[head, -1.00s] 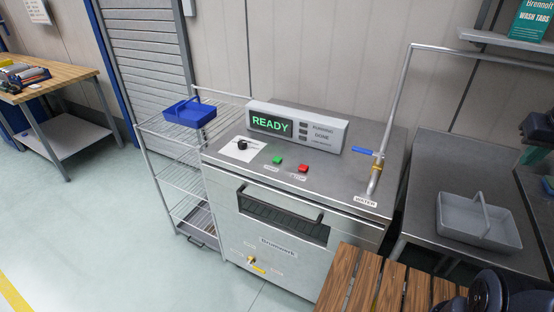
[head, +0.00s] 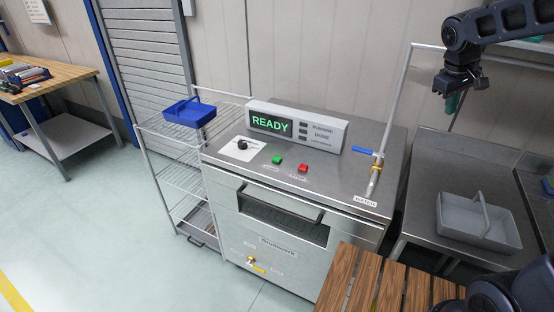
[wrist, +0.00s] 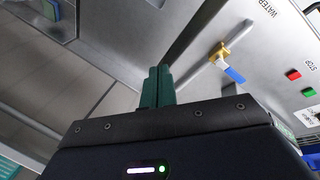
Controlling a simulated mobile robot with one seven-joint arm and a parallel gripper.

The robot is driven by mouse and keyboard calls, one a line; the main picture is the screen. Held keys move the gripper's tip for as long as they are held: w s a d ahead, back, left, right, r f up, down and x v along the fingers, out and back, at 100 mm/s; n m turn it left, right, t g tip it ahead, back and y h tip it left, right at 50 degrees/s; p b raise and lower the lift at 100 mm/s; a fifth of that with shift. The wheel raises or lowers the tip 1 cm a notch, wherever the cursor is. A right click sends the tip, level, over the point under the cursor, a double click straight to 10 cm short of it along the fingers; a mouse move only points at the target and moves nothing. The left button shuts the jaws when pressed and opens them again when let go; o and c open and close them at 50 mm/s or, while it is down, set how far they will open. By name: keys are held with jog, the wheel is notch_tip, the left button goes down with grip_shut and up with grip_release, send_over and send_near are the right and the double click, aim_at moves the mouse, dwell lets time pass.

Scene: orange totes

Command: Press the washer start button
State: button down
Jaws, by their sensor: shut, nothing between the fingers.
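The washer (head: 285,205) is a steel cabinet with a display box on top reading READY (head: 270,124) in green. A green button (head: 277,160) and a red button (head: 303,169) sit on its top panel; the green one's label is too small to read. In the wrist view the red button (wrist: 293,75) is by the word STOP, with the green button (wrist: 309,92) beside it. My gripper (head: 453,104) hangs at the upper right, above the right-hand steel table, well apart from the buttons. Its teal fingers (wrist: 158,84) are shut together and empty.
A water pipe (head: 398,105) with a blue-handled valve (head: 363,151) rises between my gripper and the buttons. A black knob (head: 242,144) is left of the green button. A grey basket (head: 478,222) stands on the right table, a blue basket (head: 189,112) on the wire rack.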

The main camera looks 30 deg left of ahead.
jog(key=w+a+f+n+h, duration=0.1)
jog(key=w+a+n, duration=0.1)
jog(key=a, duration=0.4)
jog(key=w+a+f+n, duration=0.2)
jog(key=a, duration=0.5)
jog(key=n+t, duration=0.5)
jog(key=n, duration=0.4)
send_over(274, 159)
notch_tip(274, 159, down, 15)
jog(key=shift+d+f+h, duration=0.1)
jog(key=shift+f+h, duration=0.05)
jog(key=shift+h, duration=0.15)
jog(key=shift+f, duration=0.15)
jog(key=shift+f, duration=4.3)
jog(key=shift+f, duration=0.2)
jog(key=shift+f, duration=0.2)
